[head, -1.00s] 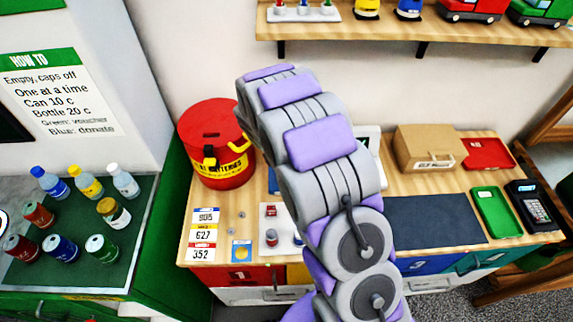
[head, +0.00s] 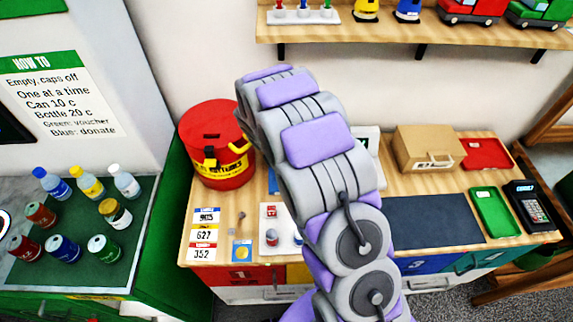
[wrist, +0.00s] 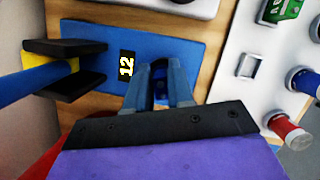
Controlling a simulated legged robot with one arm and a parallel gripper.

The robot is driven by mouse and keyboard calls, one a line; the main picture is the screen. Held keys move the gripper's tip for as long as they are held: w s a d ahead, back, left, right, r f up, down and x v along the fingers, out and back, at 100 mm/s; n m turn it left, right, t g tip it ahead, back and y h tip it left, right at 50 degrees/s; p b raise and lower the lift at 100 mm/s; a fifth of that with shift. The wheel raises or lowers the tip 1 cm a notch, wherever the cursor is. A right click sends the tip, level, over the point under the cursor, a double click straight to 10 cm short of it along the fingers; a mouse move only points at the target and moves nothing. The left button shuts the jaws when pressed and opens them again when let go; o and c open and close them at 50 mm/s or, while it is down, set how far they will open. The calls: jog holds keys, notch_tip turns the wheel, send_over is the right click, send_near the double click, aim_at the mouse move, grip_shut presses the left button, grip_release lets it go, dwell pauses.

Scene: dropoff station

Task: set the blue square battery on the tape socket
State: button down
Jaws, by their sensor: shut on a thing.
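My gripper (wrist: 160,90) is shut on the blue square battery (wrist: 161,92). Only a small dark blue part of the battery shows between the fingers in the wrist view. The fingers are over or near the edge of a blue plate (wrist: 193,55) with a "12" label on it. I cannot tell which part is the tape socket. In the head view, my arm hides the gripper and battery.
A blue bar with a black and yellow clamp-like end (wrist: 75,66) is left of the gripper in the wrist view. A red battery bin (head: 217,135) stands at the table's left. A cardboard box (head: 428,148) and green tray (head: 492,212) are right. The dark mat (head: 432,222) is clear.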

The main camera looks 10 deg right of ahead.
jog(key=shift+f, duration=0.8)
dwell(0.4)
jog(key=shift+r+p, duration=0.85)
jog(key=shift+p, duration=0.25)
dwell(0.7)
jog(key=shift+f, duration=0.8)
dwell(0.5)
jog(key=c, duration=1.3)
grip_release()
jog(key=shift+o, duration=0.2)
jog(key=shift+r, duration=0.1)
jog(key=p+v, duration=0.7)
jog(key=v, duration=0.4)
jog(key=shift+s, duration=0.1)
